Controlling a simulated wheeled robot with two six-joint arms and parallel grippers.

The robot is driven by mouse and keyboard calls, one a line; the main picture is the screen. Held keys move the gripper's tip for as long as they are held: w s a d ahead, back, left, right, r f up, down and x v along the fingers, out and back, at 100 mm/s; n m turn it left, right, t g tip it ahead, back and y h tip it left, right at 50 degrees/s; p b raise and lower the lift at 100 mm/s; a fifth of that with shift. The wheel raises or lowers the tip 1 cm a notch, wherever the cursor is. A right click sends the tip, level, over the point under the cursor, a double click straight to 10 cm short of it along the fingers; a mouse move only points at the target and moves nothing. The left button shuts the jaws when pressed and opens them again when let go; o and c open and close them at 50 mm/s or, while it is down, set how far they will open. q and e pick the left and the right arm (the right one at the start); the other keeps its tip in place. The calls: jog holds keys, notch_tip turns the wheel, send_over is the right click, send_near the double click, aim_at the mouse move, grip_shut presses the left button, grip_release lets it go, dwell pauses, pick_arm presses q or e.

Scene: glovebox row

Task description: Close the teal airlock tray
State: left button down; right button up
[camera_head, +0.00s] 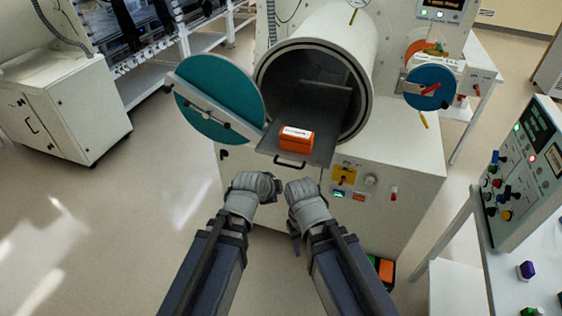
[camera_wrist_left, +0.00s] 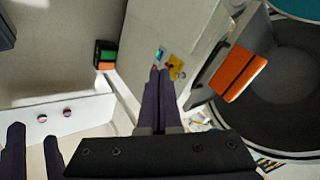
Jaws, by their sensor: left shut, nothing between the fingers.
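The airlock with the round teal door (camera_head: 222,98) stands open at the middle, its door swung left. Its dark grey tray (camera_head: 325,149) is slid out of the round mouth toward me, with a black handle (camera_head: 289,163) on its front edge. An orange box with a white label (camera_head: 296,139) lies on the tray. My left gripper (camera_head: 277,188) is shut and empty, below and in front of the handle, apart from it. In the left wrist view its fingers (camera_wrist_left: 160,86) are together, left of the tray (camera_wrist_left: 200,97) and the orange box (camera_wrist_left: 238,74). My right gripper (camera_head: 290,188) is close beside it; its fingers are unclear.
A yellow switch plate (camera_head: 344,175) and knobs are on the cabinet front, right of the tray. A smaller blue round door (camera_head: 431,87) is at right. A control console (camera_head: 530,165) stands far right.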

pick_arm(q)
jog(key=w+a+r+m+t, duration=0.1)
jog(key=w+r+m+t, duration=0.3)
jog(key=w+m, duration=0.1)
jog(key=shift+w+a+r+h+b, duration=0.25)
jog(key=shift+w+r+h+b, duration=0.1)
jog(key=shift+w+r+h, duration=0.1)
jog(key=shift+w+f, duration=0.1)
jog(key=b+x, duration=0.5)
jog(key=x, duration=0.4)
jog(key=shift+w+d+f, duration=0.1)
jog(key=shift+w+f, duration=0.15)
jog(key=shift+w, duration=0.05)
jog(key=shift+w, duration=0.1)
send_near(305, 116)
jog(key=x, duration=0.5)
jog(key=shift+w, duration=0.2)
